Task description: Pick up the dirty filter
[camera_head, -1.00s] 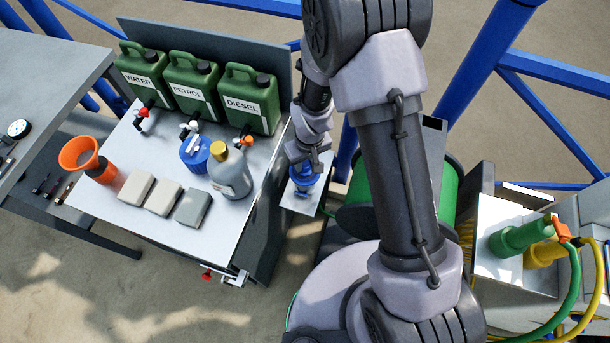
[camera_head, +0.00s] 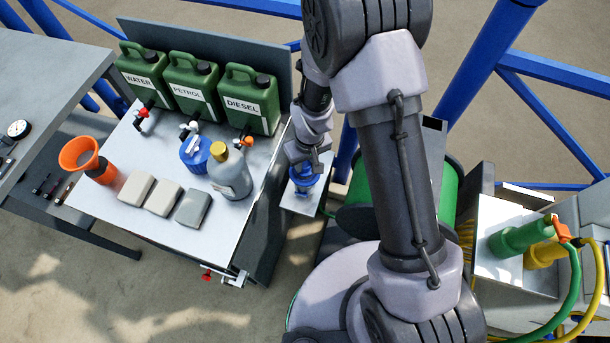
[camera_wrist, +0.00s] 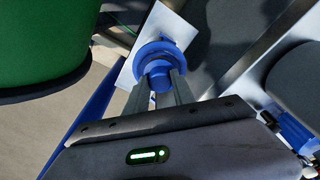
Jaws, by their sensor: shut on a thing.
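My gripper (camera_wrist: 160,84) is shut on a blue round part (camera_wrist: 153,50) in the wrist view. A wider blue ring surrounds its middle, and a white plate lies under it. I cannot tell whether this part is the dirty filter itself or a piece of its housing, nor whether it is lifted clear. In the head view the blue part (camera_head: 303,174) shows beneath my gripper, over the small white plate (camera_head: 297,203) right of the bench. My wrist hides part of it. No other thing is clearly a dirty filter.
On the white bench (camera_head: 120,200) stand green cans marked water, petrol and diesel (camera_head: 250,103), an orange funnel (camera_head: 78,153), a grey bottle (camera_head: 230,175), a blue-topped item (camera_head: 195,153) and three flat blocks (camera_head: 163,198). A green drum (camera_head: 452,185) stands close right of my gripper.

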